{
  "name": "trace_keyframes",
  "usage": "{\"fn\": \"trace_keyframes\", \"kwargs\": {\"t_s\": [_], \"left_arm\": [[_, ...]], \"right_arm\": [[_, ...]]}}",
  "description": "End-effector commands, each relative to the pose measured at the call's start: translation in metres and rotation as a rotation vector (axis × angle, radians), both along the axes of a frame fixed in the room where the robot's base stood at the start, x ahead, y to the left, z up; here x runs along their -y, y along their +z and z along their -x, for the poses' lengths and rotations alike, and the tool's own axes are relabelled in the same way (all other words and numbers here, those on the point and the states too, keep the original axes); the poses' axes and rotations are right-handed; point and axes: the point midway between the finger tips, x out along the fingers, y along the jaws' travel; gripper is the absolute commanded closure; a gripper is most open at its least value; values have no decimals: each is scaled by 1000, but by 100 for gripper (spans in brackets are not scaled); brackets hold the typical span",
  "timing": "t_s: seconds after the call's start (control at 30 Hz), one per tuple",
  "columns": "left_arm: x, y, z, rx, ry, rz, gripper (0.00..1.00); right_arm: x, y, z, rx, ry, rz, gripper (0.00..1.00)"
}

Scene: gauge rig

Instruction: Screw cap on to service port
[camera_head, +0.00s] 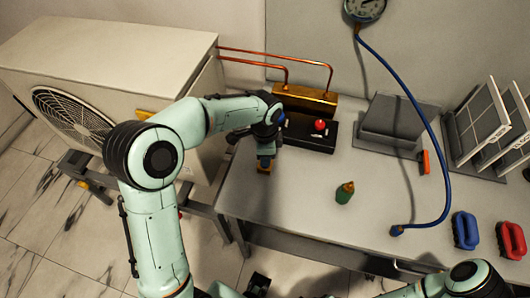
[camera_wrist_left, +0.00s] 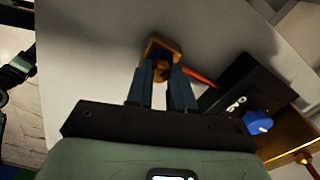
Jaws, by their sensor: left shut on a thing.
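My left gripper (camera_head: 265,160) points down over the left part of the bench, in front of the black block. It is shut on a small brass-coloured piece, which I take to be the cap (camera_head: 264,170). In the left wrist view the cap (camera_wrist_left: 160,48) shows between the blue fingertips (camera_wrist_left: 163,75). Whether it touches the bench is unclear. A brass block (camera_head: 306,97) with copper pipes stands at the back of the bench, apart from the gripper. I cannot make out the service port for certain. My right gripper is out of view.
The black block (camera_head: 308,138) carries a red knob (camera_head: 320,125). A green bottle (camera_head: 345,192) stands mid-bench. A blue hose (camera_head: 425,110) hangs from the gauge (camera_head: 365,8) to the bench. Blue (camera_head: 466,230) and red (camera_head: 511,238) handled items lie at the right. The front middle is clear.

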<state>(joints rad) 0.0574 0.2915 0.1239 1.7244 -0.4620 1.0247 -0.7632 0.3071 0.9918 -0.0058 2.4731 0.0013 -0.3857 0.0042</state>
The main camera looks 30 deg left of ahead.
Motion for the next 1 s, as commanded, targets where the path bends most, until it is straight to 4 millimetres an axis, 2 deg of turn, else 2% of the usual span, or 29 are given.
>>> {"fn": "trace_keyframes", "kwargs": {"t_s": [0.47, 1.0], "left_arm": [[0, -1, 1, -2, -69, 0, 100], [0, 0, 1, -4, -474, 1, 100]], "right_arm": [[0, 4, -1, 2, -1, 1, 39], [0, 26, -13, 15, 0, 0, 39]]}}
